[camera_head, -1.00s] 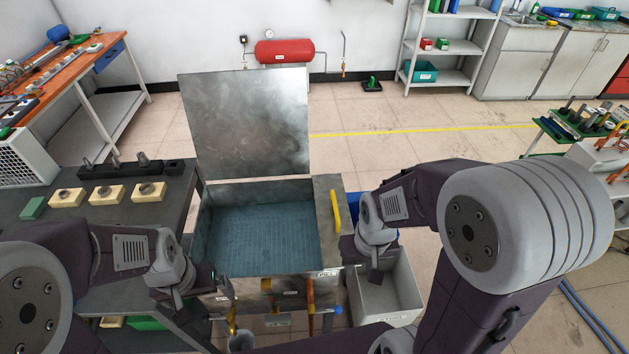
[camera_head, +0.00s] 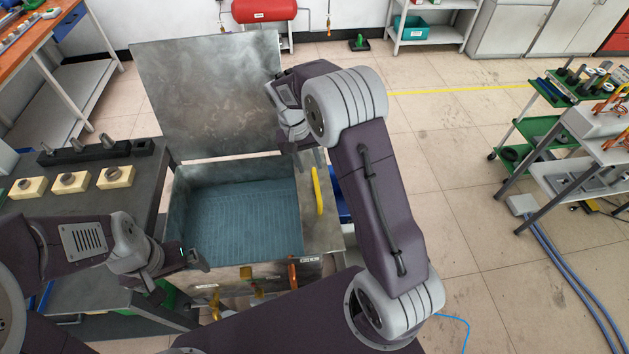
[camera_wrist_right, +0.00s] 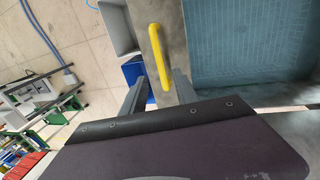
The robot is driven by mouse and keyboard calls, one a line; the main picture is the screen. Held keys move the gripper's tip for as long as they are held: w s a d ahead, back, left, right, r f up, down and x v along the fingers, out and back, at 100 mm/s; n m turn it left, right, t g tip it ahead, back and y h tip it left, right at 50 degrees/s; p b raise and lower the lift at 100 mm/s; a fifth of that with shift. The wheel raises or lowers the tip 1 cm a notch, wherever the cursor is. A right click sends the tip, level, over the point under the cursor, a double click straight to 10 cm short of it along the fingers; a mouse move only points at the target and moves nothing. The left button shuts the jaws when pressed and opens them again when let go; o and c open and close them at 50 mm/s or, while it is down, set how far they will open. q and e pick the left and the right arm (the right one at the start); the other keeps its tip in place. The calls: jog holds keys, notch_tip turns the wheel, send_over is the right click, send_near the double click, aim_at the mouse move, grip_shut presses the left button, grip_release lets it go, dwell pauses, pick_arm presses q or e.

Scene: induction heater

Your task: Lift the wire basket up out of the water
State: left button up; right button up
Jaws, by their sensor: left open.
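The wire basket (camera_head: 245,222) shows as a fine grid under the blue-green water in the open metal tank (camera_head: 283,172). A yellow handle (camera_head: 318,190) stands on the tank's right-hand top; whether it joins the basket I cannot tell. My right gripper (camera_head: 298,140) is near the tank's back right corner, its tips partly hidden by the arm. In the right wrist view the right gripper (camera_wrist_right: 160,84) is open, fingers apart, with the yellow handle (camera_wrist_right: 160,55) seen between and beyond them, not visibly gripped. My left gripper (camera_head: 180,272) is open and empty at the tank's front left corner.
The raised metal lid (camera_head: 200,95) stands behind the tank. A dark bench (camera_head: 110,225) with several yellow blocks is at left. A blue bin (camera_wrist_right: 133,68) and a grey bin (camera_wrist_right: 120,28) lie beside the tank.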

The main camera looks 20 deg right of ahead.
aim_at(316, 184)
jog(key=f, duration=0.3)
jog(key=d+f+p, duration=0.1)
jog(key=f, duration=0.4)
jog(key=shift+s+d+f, duration=0.3)
jog(key=shift+s+f, duration=0.05)
jog(key=shift+s, duration=0.05)
grip_shut()
jog(key=shift+w, duration=0.1)
dwell(0.9)
